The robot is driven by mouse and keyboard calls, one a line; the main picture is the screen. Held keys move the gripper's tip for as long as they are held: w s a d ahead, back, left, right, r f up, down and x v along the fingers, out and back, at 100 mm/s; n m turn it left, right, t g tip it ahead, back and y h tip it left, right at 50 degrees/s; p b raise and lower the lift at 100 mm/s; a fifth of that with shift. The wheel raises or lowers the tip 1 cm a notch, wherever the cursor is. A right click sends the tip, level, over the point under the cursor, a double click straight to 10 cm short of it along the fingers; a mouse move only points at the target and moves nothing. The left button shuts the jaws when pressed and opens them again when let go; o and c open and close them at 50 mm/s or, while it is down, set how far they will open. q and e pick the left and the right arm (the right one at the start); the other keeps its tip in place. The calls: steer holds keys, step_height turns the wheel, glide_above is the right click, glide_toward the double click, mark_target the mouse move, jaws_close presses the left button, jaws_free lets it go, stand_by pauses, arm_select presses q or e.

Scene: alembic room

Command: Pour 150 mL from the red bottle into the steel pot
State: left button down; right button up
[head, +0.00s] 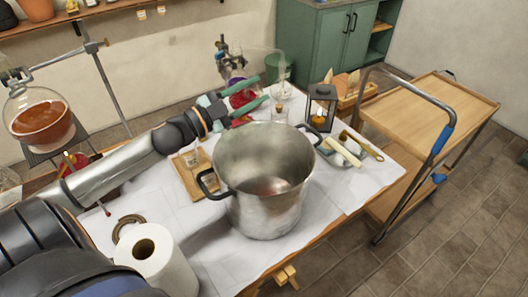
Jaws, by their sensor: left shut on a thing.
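The steel pot (265,205) stands open and upright on the white-covered table, with a dark side handle at left. A faint reddish patch shows on its inside floor; I cannot tell if it is liquid or a reflection. My left gripper (256,90) is behind the pot's far rim, its teal fingers around a red glass thing that looks like the red bottle (242,98). The bottle is mostly hidden by the fingers, so its tilt and level are unclear. My right gripper is not in view.
A paper roll (158,262) stands at front left, near a wooden board (190,176). A lantern (321,108) and a dish with candles (343,152) stand right of the pot. A wooden cart (440,100) stands at right.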

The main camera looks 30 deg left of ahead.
mark_target(254, 110)
arm_select(q)
steer(key=shift+f+m, duration=0.7)
steer(key=shift+f, duration=0.05)
steer(key=shift+f, duration=0.3)
steer(key=shift+f+m+h+b, duration=0.4)
steer(key=shift+f+m+b, duration=0.1)
steer(key=shift+m+b, duration=0.1)
steer(key=f+m+b, duration=0.1)
steer(key=b, duration=0.2)
steer(key=shift+d+f, duration=0.1)
steer(key=shift+f, duration=0.15)
steer(key=shift+f+m+b, duration=0.2)
steer(key=shift+m+b, duration=0.2)
steer(key=shift+b, duration=0.15)
steer(key=shift+f+b, duration=0.1)
steer(key=shift+b, duration=0.25)
steer(key=shift+f+m+h+b, duration=0.25)
steer(key=shift+m+h+b, duration=0.05)
steer(key=shift+m+b, duration=0.35)
